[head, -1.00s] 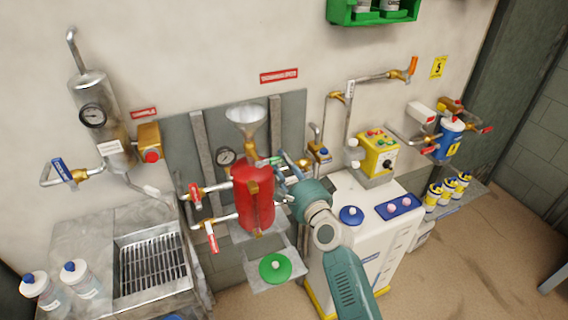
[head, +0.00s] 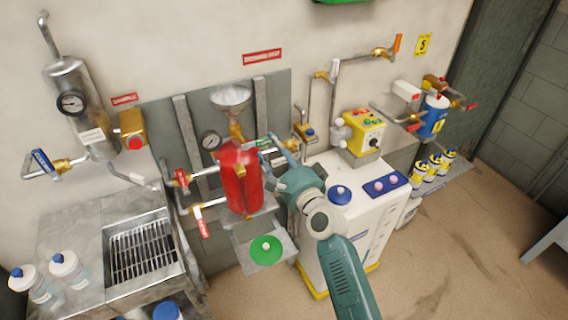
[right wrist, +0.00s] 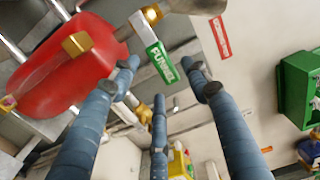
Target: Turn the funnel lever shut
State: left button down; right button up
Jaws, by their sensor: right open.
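The funnel lever (right wrist: 160,62) is a green handle marked FUNNEL. It shows small in the head view (head: 264,142), beside the brass fitting under the metal funnel (head: 230,96) and above the red tank (head: 240,180). My right gripper (head: 279,150) is open at the right of the lever. In the right wrist view its blue fingers (right wrist: 160,80) are spread around the lever's place in the picture. I cannot tell whether any finger touches it. The red tank (right wrist: 70,65) fills the upper left there. My left gripper is out of view.
Two red-handled valves (head: 181,180) sit left of the tank. A green disc (head: 266,250) lies on the shelf below. A white cabinet (head: 350,215) stands at the right under a yellow control box (head: 362,132). A sink with a grate (head: 142,248) is at the left.

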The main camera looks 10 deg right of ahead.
jog(key=v, duration=0.9)
jog(key=shift+s, duration=0.3)
jog(key=shift+d, duration=0.1)
jog(key=s+d+f+n+g+h, duration=0.1)
jog(key=s+f+n+g, duration=0.3)
jog(key=f, duration=0.9)
jog(key=s+d+f+n+g+h, duration=0.1)
jog(key=s+f, duration=0.4)
jog(key=f, duration=0.8)
jog(key=s+f+n+g+h, duration=0.1)
jog(key=s+f+n+g, duration=0.3)
jog(key=f, duration=0.9)
jog(key=s+d+f+n+g+h+b, duration=0.1)
jog(key=s+d+f+n+g, duration=0.15)
jog(key=s+f, duration=0.65)
jog(key=s+d+f+n+g, duration=0.1)
jog(key=s+d+f, duration=0.2)
jog(key=s+f, duration=0.55)
jog(key=s+d+f+n+g, duration=0.2)
jog(key=s+d, duration=0.1)
jog(key=s, duration=0.8)
jog(key=s+d+f+n+g+h, duration=0.1)
jog(key=s+d+f+n, duration=0.1)
jog(key=s, duration=0.8)
jog(key=shift+s+d+f+n+g+h, duration=0.3)
jog(key=shift+s+d+f+n+g, duration=0.1)
jog(key=shift+f, duration=0.4)
